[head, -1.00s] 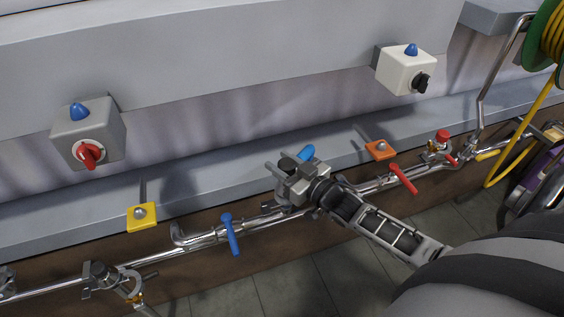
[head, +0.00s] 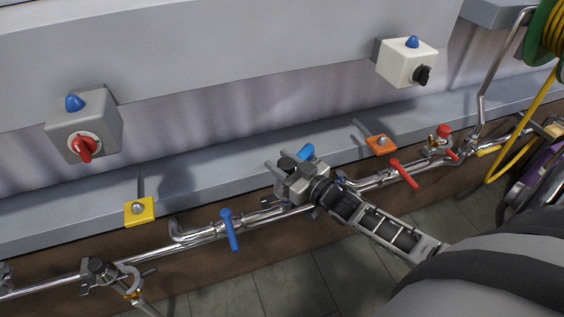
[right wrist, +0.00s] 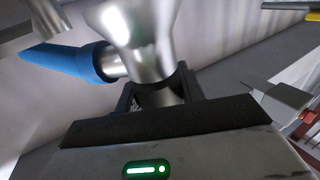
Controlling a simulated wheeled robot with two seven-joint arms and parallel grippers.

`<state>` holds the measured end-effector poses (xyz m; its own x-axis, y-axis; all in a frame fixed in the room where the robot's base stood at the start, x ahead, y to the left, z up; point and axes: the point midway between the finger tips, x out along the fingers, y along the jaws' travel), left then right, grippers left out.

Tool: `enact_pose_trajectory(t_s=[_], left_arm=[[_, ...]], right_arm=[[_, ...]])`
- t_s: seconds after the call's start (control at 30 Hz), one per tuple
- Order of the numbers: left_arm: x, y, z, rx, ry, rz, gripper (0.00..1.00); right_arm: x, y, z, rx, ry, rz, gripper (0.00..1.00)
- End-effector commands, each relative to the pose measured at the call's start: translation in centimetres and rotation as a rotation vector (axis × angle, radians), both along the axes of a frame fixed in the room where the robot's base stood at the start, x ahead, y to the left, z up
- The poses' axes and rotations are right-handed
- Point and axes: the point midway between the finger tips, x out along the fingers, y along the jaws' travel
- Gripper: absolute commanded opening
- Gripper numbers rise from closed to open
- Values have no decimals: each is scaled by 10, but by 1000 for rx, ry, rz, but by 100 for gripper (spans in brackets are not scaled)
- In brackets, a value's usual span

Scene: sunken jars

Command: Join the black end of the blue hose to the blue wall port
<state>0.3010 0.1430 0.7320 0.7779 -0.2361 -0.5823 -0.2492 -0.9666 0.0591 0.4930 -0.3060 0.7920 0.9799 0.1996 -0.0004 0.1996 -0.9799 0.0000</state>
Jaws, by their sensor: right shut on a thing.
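My right gripper (head: 283,172) reaches in from the lower right to the pipe along the wall. It is shut on a silver metal fitting (right wrist: 145,35), which passes between its dark fingers in the right wrist view. A blue handle-like piece (right wrist: 65,62) sticks out to the left of this fitting; a blue piece (head: 307,152) also shows just beyond the gripper in the head view. I see no blue hose or black hose end, and I cannot make out a blue wall port. The gripper hides part of the fitting. My left gripper is not in view.
A metal pipe (head: 190,243) runs along the wall, with a blue lever (head: 230,230) and a red lever (head: 404,173). Yellow (head: 140,211) and orange (head: 381,144) plates sit on the ledge. Grey (head: 85,125) and white (head: 407,63) switch boxes hang above. A yellow hose (head: 518,142) is at right.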

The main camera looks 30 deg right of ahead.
Motion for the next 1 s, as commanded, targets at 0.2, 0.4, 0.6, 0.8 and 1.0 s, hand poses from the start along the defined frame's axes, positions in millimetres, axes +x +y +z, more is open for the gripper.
enact_pose_trajectory(t_s=[0.2,0.4,0.6,0.8,1.0], left_arm=[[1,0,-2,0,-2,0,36],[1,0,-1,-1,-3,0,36],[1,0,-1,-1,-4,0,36],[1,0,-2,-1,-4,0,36],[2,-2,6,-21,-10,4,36]], right_arm=[[1,0,-3,1,-5,0,11],[0,0,-5,0,-2,0,11],[0,0,-7,1,2,0,64],[-2,0,-10,1,9,-1,64],[-14,-2,-12,0,14,-1,64]])
